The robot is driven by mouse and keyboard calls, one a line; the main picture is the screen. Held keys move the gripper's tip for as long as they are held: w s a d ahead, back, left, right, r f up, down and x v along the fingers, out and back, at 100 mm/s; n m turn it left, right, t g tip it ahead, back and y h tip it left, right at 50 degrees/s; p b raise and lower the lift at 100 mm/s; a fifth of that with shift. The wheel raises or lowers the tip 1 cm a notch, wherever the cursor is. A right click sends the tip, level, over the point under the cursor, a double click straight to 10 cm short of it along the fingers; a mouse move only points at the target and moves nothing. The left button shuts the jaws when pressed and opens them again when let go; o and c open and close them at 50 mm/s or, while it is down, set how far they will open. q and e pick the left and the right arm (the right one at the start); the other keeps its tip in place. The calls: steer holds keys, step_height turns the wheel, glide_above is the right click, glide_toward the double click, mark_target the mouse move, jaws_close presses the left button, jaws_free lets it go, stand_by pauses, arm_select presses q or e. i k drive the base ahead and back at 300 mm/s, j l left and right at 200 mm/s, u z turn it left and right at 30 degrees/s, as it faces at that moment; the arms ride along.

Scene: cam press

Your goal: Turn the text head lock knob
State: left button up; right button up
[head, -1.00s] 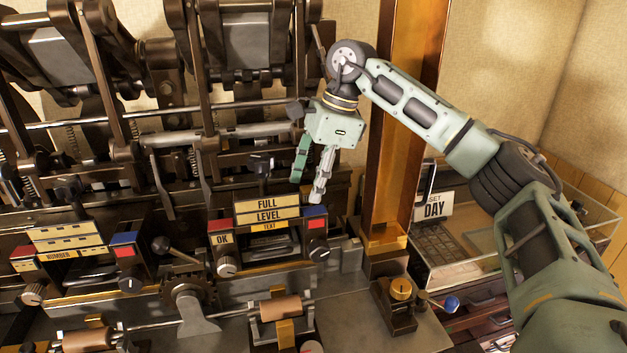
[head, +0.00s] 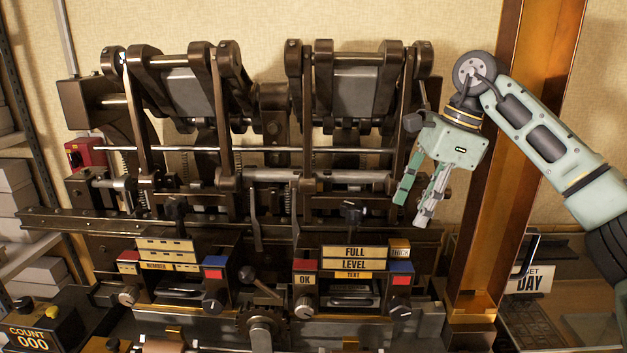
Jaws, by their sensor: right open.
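The text head (head: 353,277) is the right one of two dark heads on the press, with plates reading FULL, LEVEL and TEXT. A black T-shaped knob (head: 352,208) stands on top of it. Round knobs sit at its lower left (head: 305,304) and lower right (head: 400,309). No label shows which one is the lock knob. My right gripper (head: 411,207) is open and empty, its fingers pointing down, above and right of the text head in the picture. It appears apart from the knobs. My left gripper is out of view.
A brass-coloured post (head: 500,170) rises just right of my right gripper. Press linkages (head: 350,120) stand behind. A COUNT box (head: 35,328) is at lower left.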

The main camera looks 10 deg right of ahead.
mark_target(400, 308)
steer(key=k, duration=1.5)
